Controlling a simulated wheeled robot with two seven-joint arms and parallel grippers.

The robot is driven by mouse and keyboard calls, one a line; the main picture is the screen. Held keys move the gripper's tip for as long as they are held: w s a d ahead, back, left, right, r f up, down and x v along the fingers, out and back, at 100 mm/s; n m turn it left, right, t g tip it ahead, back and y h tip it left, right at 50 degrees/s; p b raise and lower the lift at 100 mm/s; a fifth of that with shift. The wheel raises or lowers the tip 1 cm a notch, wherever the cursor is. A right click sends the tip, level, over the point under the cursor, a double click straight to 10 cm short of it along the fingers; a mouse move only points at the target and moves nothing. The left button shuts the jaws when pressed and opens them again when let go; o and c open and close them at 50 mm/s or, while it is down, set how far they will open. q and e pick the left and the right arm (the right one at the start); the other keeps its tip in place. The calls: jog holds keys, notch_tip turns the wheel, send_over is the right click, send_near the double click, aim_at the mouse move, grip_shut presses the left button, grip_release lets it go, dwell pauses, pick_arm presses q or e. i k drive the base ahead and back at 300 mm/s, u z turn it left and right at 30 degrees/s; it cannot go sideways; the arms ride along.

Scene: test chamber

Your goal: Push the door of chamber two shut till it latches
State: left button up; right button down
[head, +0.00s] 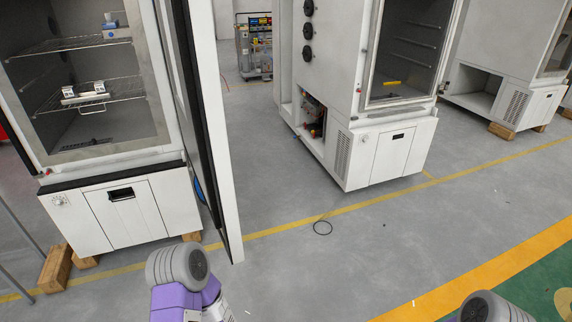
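The chamber (125,210) at the left stands open, with wire shelves inside. Its door (212,110) is swung wide and seen almost edge-on, as a tall white slab with a black seal on the side toward the chamber. The door's lower corner hangs over the grey floor near the yellow line. I see no number, so I cannot tell by label which chamber is two. The latch and the outer face of the door are hidden. Purple and grey links of my arms show at the bottom centre and bottom right. Neither gripper is in view.
A second white chamber (385,150) stands right of the door, across clear floor. A third chamber (510,95) is at the far right. Wooden blocks (57,268) lie under the left chamber.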

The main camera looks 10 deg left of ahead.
aim_at(187, 33)
jog(key=u, duration=0.15)
jog(key=i, duration=0.9)
jog(key=u, duration=0.6)
